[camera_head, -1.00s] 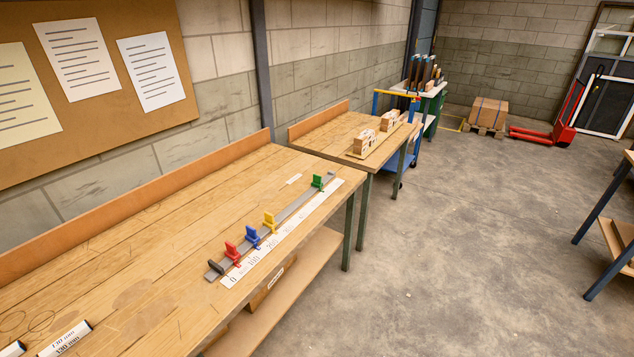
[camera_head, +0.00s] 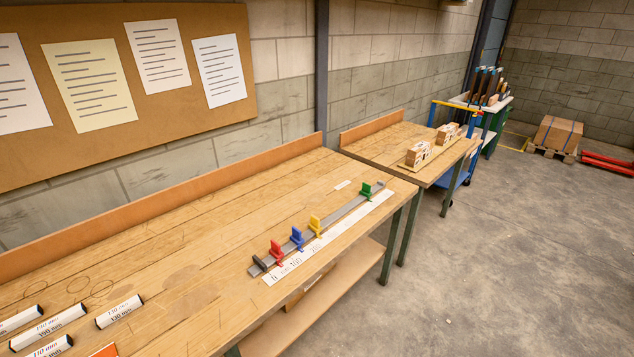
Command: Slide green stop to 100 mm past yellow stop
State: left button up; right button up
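A grey rail (camera_head: 342,212) lies on the wooden workbench, running from near the bench front toward its far right corner. The green stop (camera_head: 366,190) sits near the rail's far end. The yellow stop (camera_head: 316,226) is nearer, with a clear stretch of rail between the two. The blue stop (camera_head: 297,238) and the red stop (camera_head: 277,251) stand closer to the near end, which has a dark end piece (camera_head: 259,263). A white printed scale (camera_head: 330,237) lies along the rail's right side; its far numbers are too small to read. Neither gripper is in view.
Several white labelled blocks (camera_head: 119,311) lie at the bench's near left. A second bench (camera_head: 397,141) with wooden blocks stands beyond, then a blue cart (camera_head: 455,170). A pallet with a box (camera_head: 558,135) is at the back. The floor (camera_head: 500,260) on the right is clear.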

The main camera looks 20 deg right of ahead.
aim_at(366, 189)
jog(key=i+l+u, duration=0.2)
jog(key=l+u, duration=0.2)
jog(key=l, duration=0.15)
jog(key=i+l+u, duration=0.1)
jog(key=l+u, duration=0.75)
jog(key=l, duration=0.3)
